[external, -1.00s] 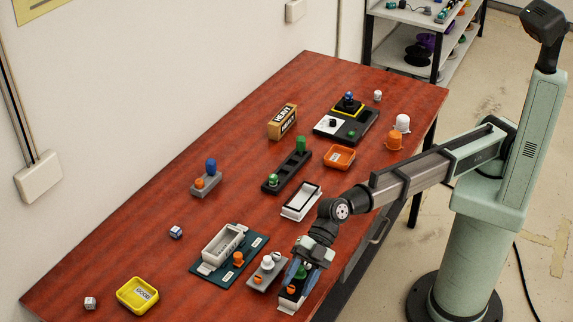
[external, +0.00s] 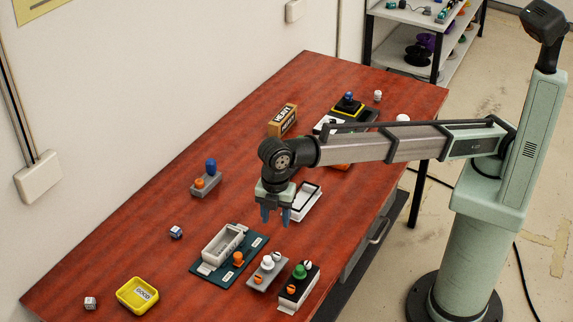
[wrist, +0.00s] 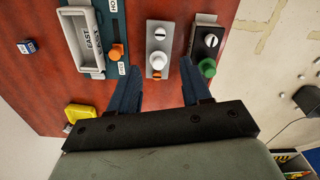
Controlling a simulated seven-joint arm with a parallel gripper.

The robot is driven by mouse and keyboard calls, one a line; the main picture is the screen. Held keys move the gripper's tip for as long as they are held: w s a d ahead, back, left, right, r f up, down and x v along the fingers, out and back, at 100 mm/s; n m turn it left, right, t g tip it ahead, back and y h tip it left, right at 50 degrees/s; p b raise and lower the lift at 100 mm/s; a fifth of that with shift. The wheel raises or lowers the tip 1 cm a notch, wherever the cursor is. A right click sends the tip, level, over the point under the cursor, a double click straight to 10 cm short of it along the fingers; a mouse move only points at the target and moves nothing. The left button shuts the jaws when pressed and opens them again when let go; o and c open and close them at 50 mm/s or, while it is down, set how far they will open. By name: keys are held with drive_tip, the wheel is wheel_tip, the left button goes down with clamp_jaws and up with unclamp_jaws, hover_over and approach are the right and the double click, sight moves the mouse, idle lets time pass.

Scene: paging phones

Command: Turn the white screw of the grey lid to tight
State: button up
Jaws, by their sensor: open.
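The grey lid (external: 256,284) lies on the red table, with a white knob (external: 268,263) in its middle, an orange screw (external: 258,281) near one end and the white screw (external: 277,257) at the other. In the wrist view the grey lid (wrist: 151,51) shows the white screw (wrist: 159,34) at its top end; its slot looks roughly left-right, across the lid's length. My gripper (external: 275,220) is open and empty, pointing down, raised above the table beyond the lid. In the wrist view its fingers (wrist: 160,66) spread either side of the lid, apart from it.
A black box with a green knob (external: 300,271) stands right beside the grey lid. A dark green board with a grey tray (external: 221,243) lies on the left. A yellow tray (external: 138,308) is front left.

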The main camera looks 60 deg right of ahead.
sight(277, 254)
wheel_tip(277, 254, down, 14)
drive_tip(key=shift+r, duration=0.15)
idle(0.4)
drive_tip(key=shift+c, duration=0.3)
clamp_jaws()
